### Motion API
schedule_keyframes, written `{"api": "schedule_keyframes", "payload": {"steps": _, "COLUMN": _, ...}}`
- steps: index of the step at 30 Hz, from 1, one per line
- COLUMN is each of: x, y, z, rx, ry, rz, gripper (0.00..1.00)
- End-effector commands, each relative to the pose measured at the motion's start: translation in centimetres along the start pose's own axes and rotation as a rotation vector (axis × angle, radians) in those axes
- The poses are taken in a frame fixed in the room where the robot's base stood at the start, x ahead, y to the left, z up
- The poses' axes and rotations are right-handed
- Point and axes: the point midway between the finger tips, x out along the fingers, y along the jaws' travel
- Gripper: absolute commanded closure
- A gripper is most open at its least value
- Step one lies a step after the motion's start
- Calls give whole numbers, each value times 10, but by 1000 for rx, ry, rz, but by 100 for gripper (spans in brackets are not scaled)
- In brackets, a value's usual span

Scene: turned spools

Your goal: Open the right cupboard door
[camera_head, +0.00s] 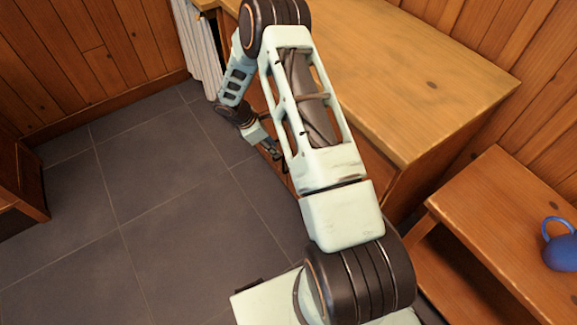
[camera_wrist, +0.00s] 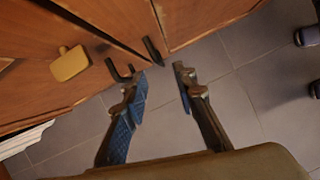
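The wooden cupboard (camera_head: 420,90) runs along the back wall in the head view; my arm hides most of its front. Its front fills the upper left of the wrist view, where a door panel (camera_wrist: 195,20) lies right of a seam. Two dark handles show there: one (camera_wrist: 152,50) near the seam, another, hooked one (camera_wrist: 120,73) by the left finger. I cannot tell whether that finger touches it. My gripper (camera_wrist: 160,83) is open and nothing shows between its fingers; it also shows low by the cupboard front in the head view (camera_head: 277,158). The doors look shut.
A tan wooden block (camera_wrist: 70,64) sticks out from the cupboard front. A white curtain (camera_head: 197,50) hangs at its far end. A low wooden stand (camera_head: 495,215) with a blue jug (camera_head: 561,249) is at right. The grey tiled floor (camera_head: 160,200) left of my arm is clear.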

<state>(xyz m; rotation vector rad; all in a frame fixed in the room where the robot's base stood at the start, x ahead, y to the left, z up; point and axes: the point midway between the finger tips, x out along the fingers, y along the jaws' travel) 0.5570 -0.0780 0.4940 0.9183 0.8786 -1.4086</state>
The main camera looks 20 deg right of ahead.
Motion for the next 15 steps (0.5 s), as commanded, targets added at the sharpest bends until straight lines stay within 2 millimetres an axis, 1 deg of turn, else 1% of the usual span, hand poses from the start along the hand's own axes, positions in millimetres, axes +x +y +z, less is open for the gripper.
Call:
{"api": "schedule_keyframes", "payload": {"steps": 1, "x": 14, "y": 0, "z": -9, "rx": -13, "ry": 13, "rz": 1, "gripper": 74}}
{"api": "schedule_keyframes", "payload": {"steps": 4, "x": 23, "y": 2, "z": -16, "rx": -31, "ry": 26, "rz": 7, "gripper": 74}}
{"api": "schedule_keyframes", "payload": {"steps": 8, "x": 33, "y": 2, "z": -18, "rx": -36, "ry": 29, "rz": 6, "gripper": 74}}
{"api": "schedule_keyframes", "payload": {"steps": 11, "x": 49, "y": 1, "z": -18, "rx": -35, "ry": 28, "rz": 5, "gripper": 74}}
{"api": "schedule_keyframes", "payload": {"steps": 15, "x": 77, "y": 1, "z": -20, "rx": -34, "ry": 29, "rz": 4, "gripper": 74}}
